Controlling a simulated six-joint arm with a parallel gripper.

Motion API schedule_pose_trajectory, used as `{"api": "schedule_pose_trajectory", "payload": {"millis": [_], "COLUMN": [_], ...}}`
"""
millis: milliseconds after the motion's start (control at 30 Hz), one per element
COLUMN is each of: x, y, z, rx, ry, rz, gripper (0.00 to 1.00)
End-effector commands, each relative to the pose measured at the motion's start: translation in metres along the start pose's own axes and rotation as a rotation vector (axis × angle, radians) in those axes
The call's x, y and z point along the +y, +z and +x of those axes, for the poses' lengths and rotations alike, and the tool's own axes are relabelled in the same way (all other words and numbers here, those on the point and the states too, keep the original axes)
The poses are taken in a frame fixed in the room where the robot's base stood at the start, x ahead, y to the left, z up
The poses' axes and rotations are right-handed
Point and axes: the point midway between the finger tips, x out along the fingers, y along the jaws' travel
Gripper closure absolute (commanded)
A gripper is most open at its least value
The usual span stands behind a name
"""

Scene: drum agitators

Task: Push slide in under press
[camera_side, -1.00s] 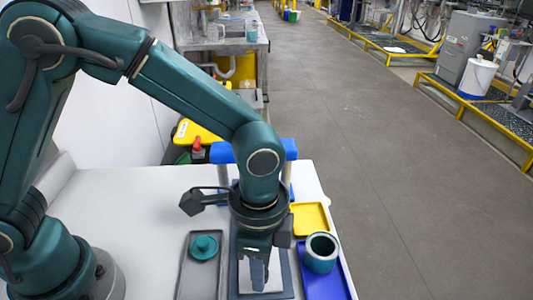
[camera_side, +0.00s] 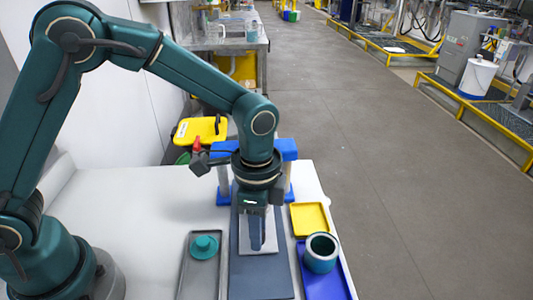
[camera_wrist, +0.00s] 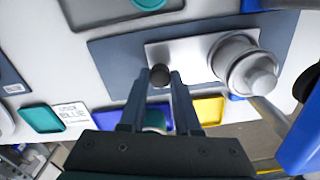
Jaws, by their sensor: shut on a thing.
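The slide is a light grey plate (camera_side: 269,244) on a long dark blue-grey base (camera_side: 260,283); it also shows in the wrist view (camera_wrist: 183,52). A dark round knob (camera_wrist: 160,76) stands at the slide's near end. My gripper (camera_side: 257,246) points down over the slide, its fingers closed around the knob in the wrist view (camera_wrist: 157,80). A silver stepped cylinder (camera_wrist: 245,68) appears at the plate's other end. The press has a blue beam (camera_side: 287,149) and grey posts with blue feet (camera_side: 223,196). My wrist hides the middle of the press and the slide's far end.
A grey tray (camera_side: 199,275) with a teal knobbed piece (camera_side: 204,247) lies left of the base. To the right are a yellow tray (camera_side: 309,219) and a blue tray (camera_side: 325,287) with a teal cup (camera_side: 321,253). The white table is clear at left.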

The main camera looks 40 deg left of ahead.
Motion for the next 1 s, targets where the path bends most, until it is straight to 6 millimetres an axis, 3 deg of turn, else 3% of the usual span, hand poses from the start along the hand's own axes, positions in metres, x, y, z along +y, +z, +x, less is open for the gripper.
{"api": "schedule_pose_trajectory", "payload": {"millis": [33,200,567,600,667,1000], "x": [-0.014,-0.038,-0.045,-0.046,-0.046,-0.043], "y": [0.002,0.009,0.011,0.011,0.011,0.011], "z": [-0.001,-0.001,-0.002,-0.002,-0.002,-0.003], "rx": [0.007,0.007,0.007,0.008,0.008,0.005], "ry": [-0.004,-0.005,-0.013,-0.014,-0.013,-0.005], "rz": [-0.008,-0.004,0.001,0.000,0.000,0.001], "gripper": [1.00,1.00,1.00,0.61,0.39,0.39]}}
